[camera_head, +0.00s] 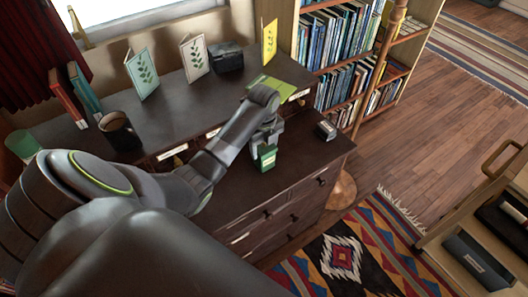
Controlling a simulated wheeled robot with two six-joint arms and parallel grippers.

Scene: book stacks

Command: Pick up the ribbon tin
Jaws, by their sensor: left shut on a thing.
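The ribbon tin (267,159), which I take to be the small dark green box with a pale label, is in my left gripper (266,147). My left gripper points down and is shut on its upper part. The tin is upright over the lower front top of the dark wooden desk (242,180). I cannot tell whether its base touches the wood. The gripper hides the tin's top. My right gripper is not in view.
A small black box (326,130) sits right of the tin. A dark mug (119,131), standing cards (142,73) and a dark box (227,57) are on the raised back part. A bookcase (294,40) stands behind right. The desk's front right is clear.

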